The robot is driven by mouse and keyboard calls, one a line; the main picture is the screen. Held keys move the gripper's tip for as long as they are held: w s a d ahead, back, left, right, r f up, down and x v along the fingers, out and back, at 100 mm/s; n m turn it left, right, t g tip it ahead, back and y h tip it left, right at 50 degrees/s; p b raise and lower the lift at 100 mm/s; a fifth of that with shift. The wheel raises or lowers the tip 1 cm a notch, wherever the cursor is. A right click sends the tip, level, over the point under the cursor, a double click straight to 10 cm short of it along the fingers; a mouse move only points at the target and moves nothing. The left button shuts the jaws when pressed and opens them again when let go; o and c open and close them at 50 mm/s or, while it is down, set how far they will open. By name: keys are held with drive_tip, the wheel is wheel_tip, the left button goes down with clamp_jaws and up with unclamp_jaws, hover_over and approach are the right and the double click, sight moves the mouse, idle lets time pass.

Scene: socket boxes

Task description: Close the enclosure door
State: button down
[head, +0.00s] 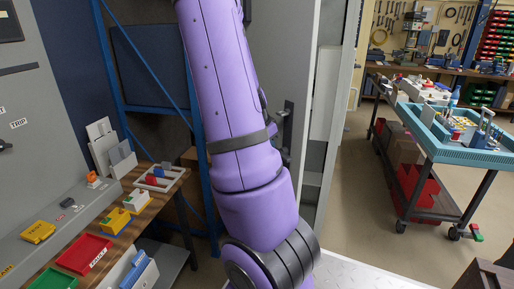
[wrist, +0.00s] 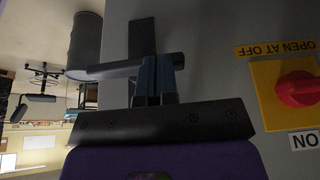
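The enclosure door is a tall grey panel (head: 277,65) in the middle of the head view, partly behind my purple arm. It stands swung open. Its dark handle (head: 286,125) shows just right of my arm. In the wrist view the grey door face (wrist: 220,60) fills the right side, and the handle has an upright dark plate (wrist: 142,36) and a crosswise bar (wrist: 108,70). My gripper (wrist: 154,75) has its two narrow fingers close together, with the tips at the bar. I cannot tell whether they touch it. The gripper is hidden in the head view.
A red switch (wrist: 297,89) on a yellow plate sits right of the handle in the wrist view. A wooden bench (head: 120,225) with trays stands at left, beside a blue rack (head: 150,85). A cart (head: 440,150) stands at right. Floor is clear between door and cart.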

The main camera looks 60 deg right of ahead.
drive_tip(key=s+d+n+t, duration=0.1)
drive_tip(key=s+d+n, duration=0.1)
drive_tip(key=d, duration=1)
drive_tip(key=s+d+n+t, duration=0.1)
drive_tip(key=s+d+n, duration=0.2)
drive_tip(key=d, duration=0.8)
drive_tip(key=s+d+n+t, duration=0.1)
drive_tip(key=s+d+n, duration=0.2)
drive_tip(key=d, duration=0.9)
drive_tip(key=shift+s+d, duration=0.35)
drive_tip(key=shift+s, duration=0.3)
